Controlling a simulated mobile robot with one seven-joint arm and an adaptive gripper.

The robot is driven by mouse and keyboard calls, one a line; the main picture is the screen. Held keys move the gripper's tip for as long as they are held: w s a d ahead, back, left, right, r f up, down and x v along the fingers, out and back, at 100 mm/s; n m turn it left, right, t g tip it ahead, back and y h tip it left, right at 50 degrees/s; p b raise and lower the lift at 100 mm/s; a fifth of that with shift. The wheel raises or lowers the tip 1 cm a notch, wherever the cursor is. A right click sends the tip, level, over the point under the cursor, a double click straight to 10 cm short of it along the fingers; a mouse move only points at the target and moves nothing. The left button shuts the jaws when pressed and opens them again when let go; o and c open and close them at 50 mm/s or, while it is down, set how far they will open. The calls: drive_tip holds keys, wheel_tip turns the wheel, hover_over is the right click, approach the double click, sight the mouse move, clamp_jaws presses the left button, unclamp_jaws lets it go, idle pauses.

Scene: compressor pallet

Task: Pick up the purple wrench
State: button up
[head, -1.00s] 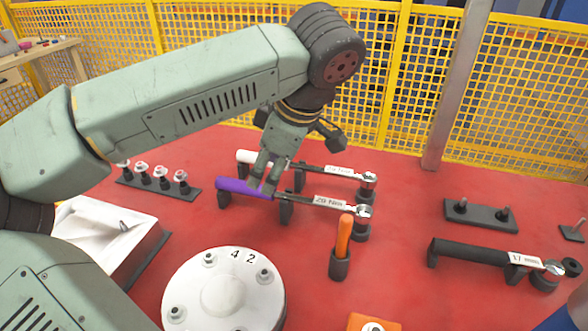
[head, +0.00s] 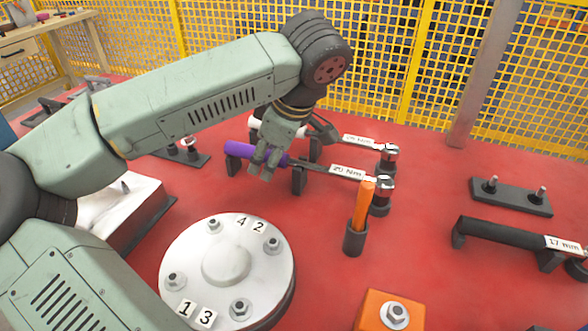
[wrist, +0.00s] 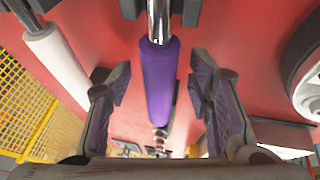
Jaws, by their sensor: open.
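The purple-handled wrench (head: 244,149) lies across dark stands on the red table, with its labelled shaft pointing right toward a metal head. In the wrist view its purple handle (wrist: 158,82) runs lengthwise between the two fingers. My gripper (head: 264,166) is at the handle with its fingers apart, one on each side. In the wrist view my gripper (wrist: 160,92) shows clear gaps on both sides of the handle. The fingers partly hide the handle's right end in the head view.
A white-handled wrench (head: 268,127) lies parallel just behind. An orange-handled tool (head: 363,205) stands in a dark holder at front right. A round white flange (head: 226,262) with bolts stands in front. A black-handled wrench (head: 500,233) lies far right. A yellow fence (head: 410,60) closes the back.

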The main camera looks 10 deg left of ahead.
drive_tip(key=shift+w+a+f, duration=0.15)
drive_tip(key=shift+f, duration=0.4)
drive_tip(key=shift+r, duration=0.1)
drive_tip(key=shift+c, duration=0.3)
clamp_jaws()
